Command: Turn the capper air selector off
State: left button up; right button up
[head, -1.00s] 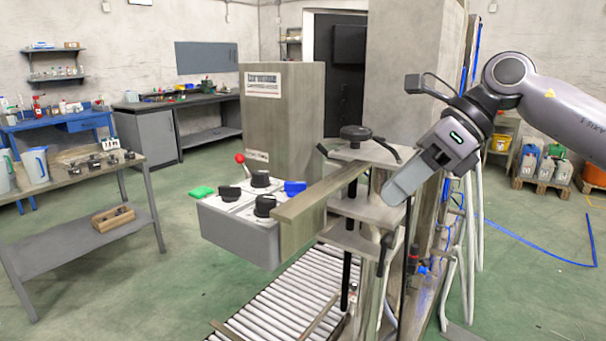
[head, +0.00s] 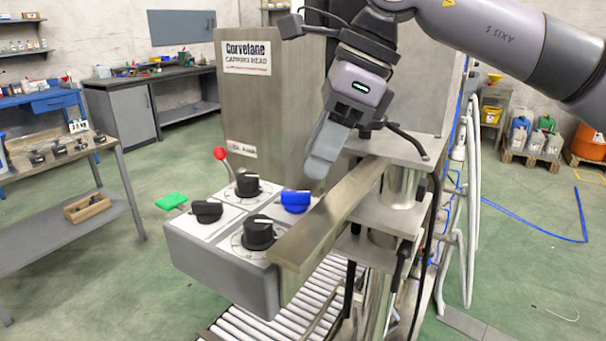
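A grey control box (head: 222,267) has a light top panel with several rotary knobs. A blue knob (head: 296,200) sits at its right. Black knobs sit at the back (head: 247,184), left (head: 207,211) and front (head: 259,234). Their small markings are unreadable, so I cannot tell which knob is the capper air selector. My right gripper (head: 318,168) points down, above and slightly right of the blue knob, apparently apart from it. Its fingers overlap from this side, so their opening is hidden. My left gripper is out of view.
A metal bar (head: 330,212) runs beside the box's right edge. A red-ball lever (head: 221,155) stands at the back left and a green paddle (head: 171,201) sticks out left. Behind is the tall capping head cabinet (head: 265,110). A roller conveyor (head: 253,327) runs below.

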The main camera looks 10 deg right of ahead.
aim_at(301, 192)
jog(key=x, duration=0.5)
grip_shut()
jog(key=shift+f, duration=0.1)
